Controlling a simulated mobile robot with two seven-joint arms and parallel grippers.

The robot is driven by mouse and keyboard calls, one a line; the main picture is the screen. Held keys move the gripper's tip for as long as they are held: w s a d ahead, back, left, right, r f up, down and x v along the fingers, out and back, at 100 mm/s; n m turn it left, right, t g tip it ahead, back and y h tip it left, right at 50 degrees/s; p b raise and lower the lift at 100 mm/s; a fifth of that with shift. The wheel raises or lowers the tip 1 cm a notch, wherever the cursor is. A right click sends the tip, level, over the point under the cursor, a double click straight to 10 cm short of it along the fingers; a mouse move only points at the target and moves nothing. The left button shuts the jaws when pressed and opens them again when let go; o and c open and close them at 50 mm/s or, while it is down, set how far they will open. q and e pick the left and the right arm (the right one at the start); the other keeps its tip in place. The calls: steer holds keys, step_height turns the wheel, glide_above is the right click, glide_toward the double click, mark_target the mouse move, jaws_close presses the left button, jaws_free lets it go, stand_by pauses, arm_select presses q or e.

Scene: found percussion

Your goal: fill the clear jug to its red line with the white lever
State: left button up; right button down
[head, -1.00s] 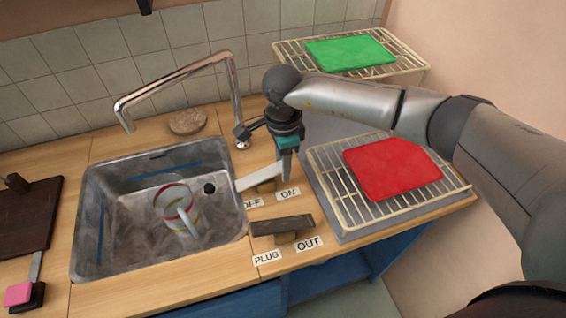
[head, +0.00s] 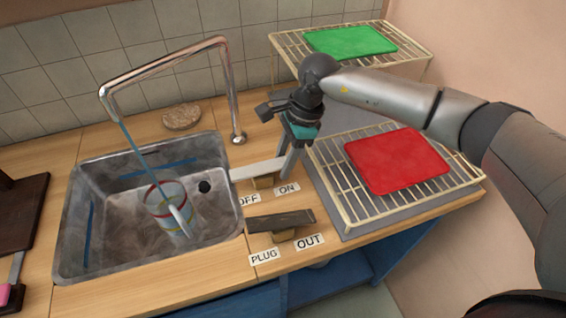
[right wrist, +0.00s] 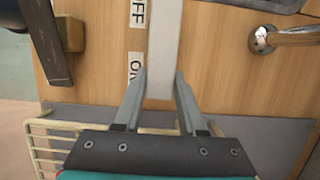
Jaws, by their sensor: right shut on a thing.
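The clear jug (head: 163,213) stands in the steel sink (head: 100,250). It has a red line (head: 150,189) near its top and a yellow ring lower down. A thin blue stream (head: 135,143) falls from the tap spout (head: 103,92) into the jug; the water level is hard to make out. The white lever (head: 255,168) lies behind the OFF and ON labels (head: 287,188). My right gripper (head: 288,168) is shut on its right end. In the right wrist view the fingers flank the white lever (right wrist: 164,45). My left gripper is not in view.
A dark lever (head: 281,221) sits in front, by the PLUG and OUT labels. A red slab (head: 397,160) lies on a wire rack at right, a green one (head: 350,41) on the rack behind. A round brown pad (head: 182,117) lies behind the sink.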

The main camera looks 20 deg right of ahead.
steer(key=shift+c, duration=2.4)
jaws_free()
steer(key=p+v, duration=0.1)
steer(key=v, duration=1.4)
steer(key=shift+r, duration=0.15)
